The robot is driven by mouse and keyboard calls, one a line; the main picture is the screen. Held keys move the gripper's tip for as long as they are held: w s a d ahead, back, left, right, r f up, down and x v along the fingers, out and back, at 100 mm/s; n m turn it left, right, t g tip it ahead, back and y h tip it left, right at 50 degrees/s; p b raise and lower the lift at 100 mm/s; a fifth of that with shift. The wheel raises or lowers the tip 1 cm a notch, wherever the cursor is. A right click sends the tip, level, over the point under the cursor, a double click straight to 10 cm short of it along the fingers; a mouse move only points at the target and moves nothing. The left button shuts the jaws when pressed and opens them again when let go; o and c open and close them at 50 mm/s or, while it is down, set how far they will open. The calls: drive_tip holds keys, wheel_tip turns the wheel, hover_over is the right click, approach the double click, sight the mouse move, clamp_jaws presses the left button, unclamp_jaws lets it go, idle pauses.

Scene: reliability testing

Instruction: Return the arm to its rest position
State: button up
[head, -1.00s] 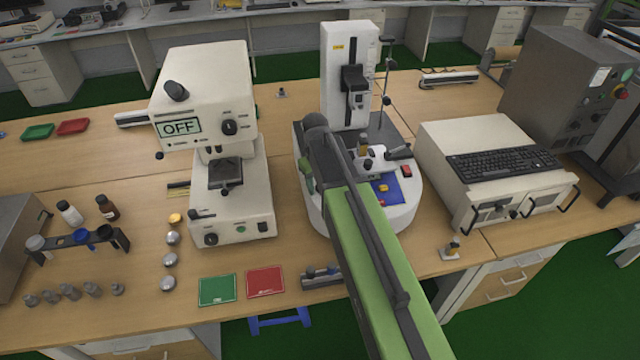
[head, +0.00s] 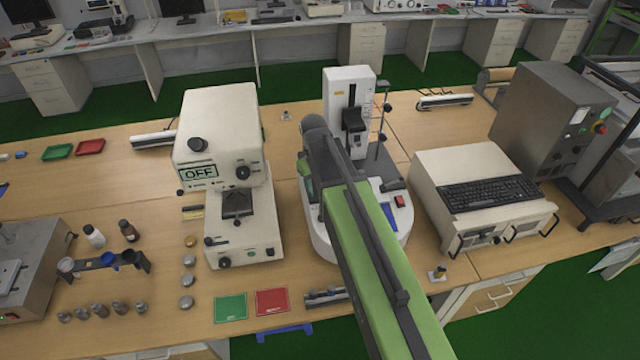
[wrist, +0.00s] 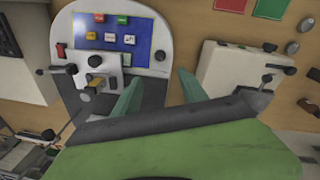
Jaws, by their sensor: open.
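My green arm (head: 375,265) reaches from the lower right over the bench to the white round-based instrument (head: 350,95) in the head view. Its dark end joint hides part of that instrument. In the wrist view my gripper (wrist: 158,77) is open, its two teal fingers apart with nothing held between them. The fingers hang over the instrument's dark platform edge and the bench beside it. A blue panel (wrist: 112,42) with coloured blocks lies beyond the fingertips. Whether the fingers touch anything cannot be told.
The white OFF-display machine (head: 220,130) stands left of my arm, and a keyboard (head: 490,192) on a beige case (head: 430,180) stands right. Green (head: 230,308) and red (head: 271,301) mats lie near the front edge. Bare bench shows behind the instruments.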

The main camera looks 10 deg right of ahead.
drive_tip(key=s+d+f+b, duration=0.2)
drive_tip(key=s+f+b, duration=0.1)
drive_tip(key=f+b, duration=0.8)
drive_tip(key=s+f+m+b, duration=0.3)
drive_tip(key=s+f+b, duration=0.1)
drive_tip(key=s, duration=0.6)
drive_tip(key=shift+s+a+f+m+g+y+b, duration=0.2)
drive_tip(key=shift+a+f+m+g+y+b, duration=0.1)
drive_tip(key=shift+a+m+g+y+b, duration=0.1)
